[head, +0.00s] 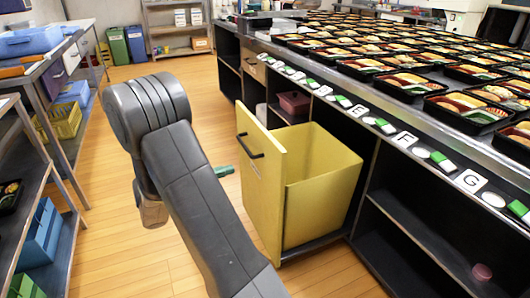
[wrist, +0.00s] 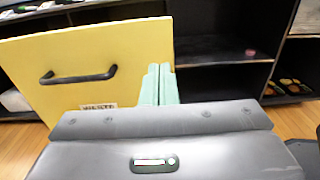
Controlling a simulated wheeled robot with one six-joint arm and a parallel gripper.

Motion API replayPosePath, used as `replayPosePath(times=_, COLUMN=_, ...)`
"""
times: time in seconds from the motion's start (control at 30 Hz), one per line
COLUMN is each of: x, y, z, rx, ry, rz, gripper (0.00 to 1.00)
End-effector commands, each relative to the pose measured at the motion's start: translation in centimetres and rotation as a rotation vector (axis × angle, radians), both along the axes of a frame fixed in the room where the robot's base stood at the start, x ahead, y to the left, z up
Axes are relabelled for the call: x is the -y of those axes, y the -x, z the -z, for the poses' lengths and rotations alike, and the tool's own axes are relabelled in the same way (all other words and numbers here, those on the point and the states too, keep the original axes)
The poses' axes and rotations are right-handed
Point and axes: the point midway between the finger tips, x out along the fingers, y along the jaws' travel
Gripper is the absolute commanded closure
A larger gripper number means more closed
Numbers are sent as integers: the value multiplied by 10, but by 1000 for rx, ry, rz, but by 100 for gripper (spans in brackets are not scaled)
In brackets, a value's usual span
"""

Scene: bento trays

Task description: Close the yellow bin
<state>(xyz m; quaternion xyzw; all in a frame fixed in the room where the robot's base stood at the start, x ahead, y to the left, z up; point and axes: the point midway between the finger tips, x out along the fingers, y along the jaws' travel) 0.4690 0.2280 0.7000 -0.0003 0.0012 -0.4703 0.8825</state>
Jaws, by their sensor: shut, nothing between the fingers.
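The yellow bin (head: 322,185) is pulled out of the black counter on the right in the head view, with its open box showing behind the front panel. Its yellow front panel (head: 258,180) carries a black handle (head: 250,146); the panel also shows in the wrist view (wrist: 120,50), with the handle (wrist: 78,76) and a small label. My gripper (head: 223,171) is left of the panel in the head view, its green fingers shut and empty. In the wrist view the fingers (wrist: 160,82) overlap the panel's right edge; I cannot tell whether they touch it.
The black counter (head: 408,222) has open shelves and many bento trays on top. A metal rack (head: 40,75) with coloured bins stands on the left. Green (head: 118,46) and blue (head: 136,44) bins stand at the back.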

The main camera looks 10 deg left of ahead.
Motion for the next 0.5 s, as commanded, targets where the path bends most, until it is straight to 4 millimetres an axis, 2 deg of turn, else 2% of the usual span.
replayPosePath(times=0.17, x=12, y=-9, z=1, rx=2, ry=3, rz=-2, gripper=100)
replayPosePath(times=0.5, x=68, y=-46, z=3, rx=2, ry=1, rz=2, gripper=100)
